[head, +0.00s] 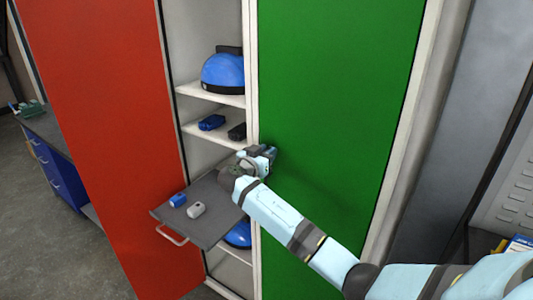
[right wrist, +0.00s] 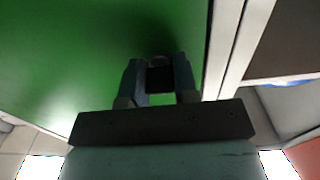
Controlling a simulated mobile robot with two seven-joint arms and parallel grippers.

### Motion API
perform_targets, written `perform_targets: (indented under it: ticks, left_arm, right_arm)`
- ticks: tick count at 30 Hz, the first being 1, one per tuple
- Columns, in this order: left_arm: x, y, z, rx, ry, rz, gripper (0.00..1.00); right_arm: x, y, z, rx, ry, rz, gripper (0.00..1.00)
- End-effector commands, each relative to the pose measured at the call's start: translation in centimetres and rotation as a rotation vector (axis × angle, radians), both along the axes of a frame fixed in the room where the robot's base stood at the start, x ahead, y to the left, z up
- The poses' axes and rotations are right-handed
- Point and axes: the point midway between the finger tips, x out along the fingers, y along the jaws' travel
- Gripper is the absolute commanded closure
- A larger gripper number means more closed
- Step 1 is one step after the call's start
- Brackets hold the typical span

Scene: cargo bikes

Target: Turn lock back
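The green locker door (head: 330,110) is closed, and my right gripper (head: 270,153) is at its left edge. In the right wrist view, the two fingers of my right gripper (right wrist: 160,78) stand a narrow gap apart near the green door surface (right wrist: 70,60). A small dark piece, seemingly the lock (right wrist: 160,62), fills most of the gap between the fingertips. The fingers look shut on it, and they hide its sides and how it is turned. In the head view the gripper hides the lock. My left gripper is not in view.
A grey pull-out tray (head: 210,228) with a blue item (head: 178,200) and a white item (head: 196,209) sticks out left of my right gripper. Shelves hold a blue helmet (head: 223,72) and small boxes (head: 212,122). A red door (head: 100,110) stands at the left.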

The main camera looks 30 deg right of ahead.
Motion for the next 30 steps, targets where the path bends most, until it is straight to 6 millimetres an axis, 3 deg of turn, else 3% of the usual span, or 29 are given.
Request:
perform_targets:
  ticks: [14, 30]
  left_arm:
    - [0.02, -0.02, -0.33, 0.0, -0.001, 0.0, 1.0]
    - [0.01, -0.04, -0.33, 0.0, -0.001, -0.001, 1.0]
  right_arm:
    - [-0.03, 0.02, -0.09, -0.038, 0.098, -0.001, 0.96]
    - [-0.02, 0.02, 0.08, -0.221, 0.54, 0.0, 0.96]
